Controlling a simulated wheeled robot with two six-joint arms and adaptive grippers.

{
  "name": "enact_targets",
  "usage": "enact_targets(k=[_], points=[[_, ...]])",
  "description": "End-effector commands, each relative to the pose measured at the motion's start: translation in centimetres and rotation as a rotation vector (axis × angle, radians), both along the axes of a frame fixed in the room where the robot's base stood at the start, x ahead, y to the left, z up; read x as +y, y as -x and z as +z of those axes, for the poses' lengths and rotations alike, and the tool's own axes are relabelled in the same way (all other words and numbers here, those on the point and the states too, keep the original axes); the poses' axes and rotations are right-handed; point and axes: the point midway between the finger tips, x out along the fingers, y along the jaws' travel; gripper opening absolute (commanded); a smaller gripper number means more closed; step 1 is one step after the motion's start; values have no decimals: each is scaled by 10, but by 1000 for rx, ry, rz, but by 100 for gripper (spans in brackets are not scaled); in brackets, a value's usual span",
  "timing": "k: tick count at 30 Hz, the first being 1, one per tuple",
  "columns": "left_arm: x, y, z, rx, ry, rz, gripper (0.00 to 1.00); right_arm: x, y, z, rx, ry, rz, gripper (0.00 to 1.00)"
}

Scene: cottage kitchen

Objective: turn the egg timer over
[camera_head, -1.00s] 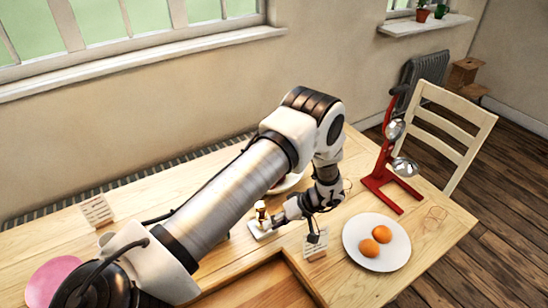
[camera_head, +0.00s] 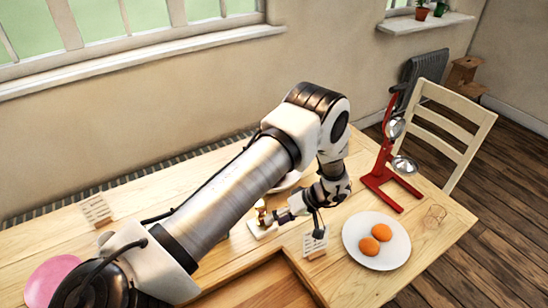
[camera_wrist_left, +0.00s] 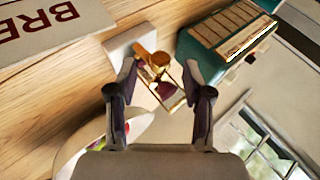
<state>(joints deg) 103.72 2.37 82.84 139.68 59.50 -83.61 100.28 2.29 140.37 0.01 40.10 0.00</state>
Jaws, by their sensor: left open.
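The egg timer (camera_head: 261,212) is a small gold-framed hourglass with dark reddish contents. It is at a white block (camera_head: 262,231) on the wooden table, just left of my left gripper (camera_head: 281,214). In the left wrist view the egg timer (camera_wrist_left: 156,68) appears between the two dark fingers of the open left gripper (camera_wrist_left: 160,80), tilted in the picture. I cannot tell whether a finger touches it. The white block (camera_wrist_left: 128,42) shows behind it. My right gripper is not in view.
A plate (camera_head: 354,244) with two orange-brown eggs and a red stand (camera_head: 385,180) are to the right. A small card (camera_head: 315,245) stands near the gripper, and a wooden tray (camera_head: 291,268) in front. A green slatted box (camera_wrist_left: 228,35) is close by the timer.

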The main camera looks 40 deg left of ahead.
Motion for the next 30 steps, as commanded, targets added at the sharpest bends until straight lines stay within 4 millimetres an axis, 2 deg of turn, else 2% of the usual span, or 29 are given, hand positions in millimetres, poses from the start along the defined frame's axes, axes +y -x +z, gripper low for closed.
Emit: enact_targets(k=[6, 12, 16, 30], points=[[-30, -27, 40, -4, -1, -2, 50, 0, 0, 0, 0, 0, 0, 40], [-50, -43, 67, -2, -1, 0, 50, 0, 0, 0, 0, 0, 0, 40], [-54, -46, 72, 0, 0, 0, 50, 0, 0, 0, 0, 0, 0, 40], [-54, -46, 73, 1, 0, 1, 50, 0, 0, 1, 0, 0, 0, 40]])
